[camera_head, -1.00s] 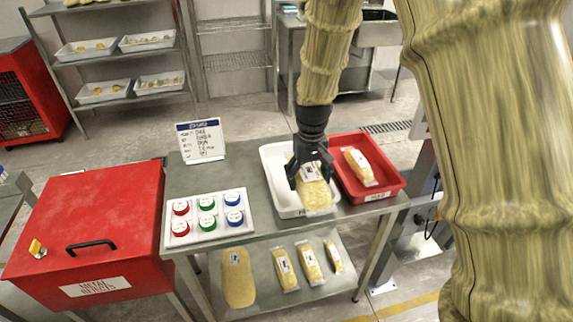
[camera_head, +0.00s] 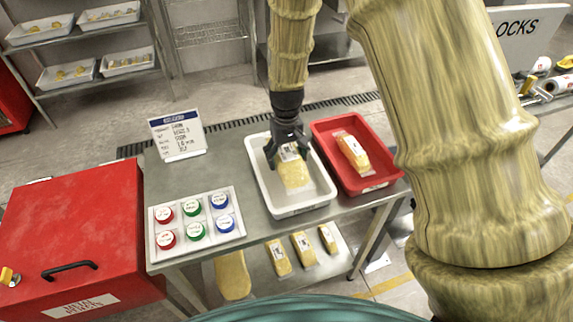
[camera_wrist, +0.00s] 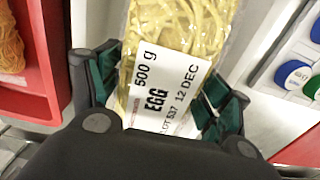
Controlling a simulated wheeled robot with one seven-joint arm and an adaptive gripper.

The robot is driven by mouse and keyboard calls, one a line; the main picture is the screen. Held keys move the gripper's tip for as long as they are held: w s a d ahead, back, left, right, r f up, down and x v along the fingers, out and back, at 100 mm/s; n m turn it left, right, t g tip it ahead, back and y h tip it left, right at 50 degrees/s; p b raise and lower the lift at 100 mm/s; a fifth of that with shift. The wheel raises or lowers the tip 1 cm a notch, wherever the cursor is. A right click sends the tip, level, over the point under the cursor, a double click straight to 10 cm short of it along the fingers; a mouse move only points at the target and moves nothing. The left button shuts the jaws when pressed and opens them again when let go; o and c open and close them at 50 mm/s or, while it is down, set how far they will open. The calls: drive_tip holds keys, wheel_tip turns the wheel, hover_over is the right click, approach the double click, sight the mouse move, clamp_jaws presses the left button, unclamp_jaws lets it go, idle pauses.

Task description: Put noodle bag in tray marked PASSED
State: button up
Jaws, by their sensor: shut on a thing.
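The noodle bag (camera_head: 293,174) is a clear pack of yellow noodles with a white label. In the wrist view the noodle bag (camera_wrist: 185,35) has a label reading "500 g EGG". My gripper (camera_head: 287,150) is shut on it, with a finger on each side of the label end; my gripper also shows in the wrist view (camera_wrist: 160,100). The bag is over or within the white tray (camera_head: 325,192); I cannot tell whether it touches the tray floor. The white tray's front marking is not readable here.
A red tray (camera_head: 390,172) holding another noodle bag (camera_head: 352,152) stands close on the right. A white rack of coloured round tubs (camera_head: 238,225) and a standing sign (camera_head: 178,135) are at the left. More bags (camera_head: 304,249) lie on the lower shelf. A red reject box (camera_head: 70,225) stands at far left.

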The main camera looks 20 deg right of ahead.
sight(287, 151)
drive_tip(key=shift+d+f+p, duration=0.1)
drive_tip(key=shift+f+p, duration=0.5)
drive_tip(key=shift+f, duration=1.7)
drive_tip(key=shift+s+f, duration=0.1)
drive_tip(key=shift+f, duration=0.05)
drive_tip(key=o, duration=1.4)
drive_tip(key=shift+r+b, duration=1.65)
drive_tip(key=shift+r, duration=4.55)
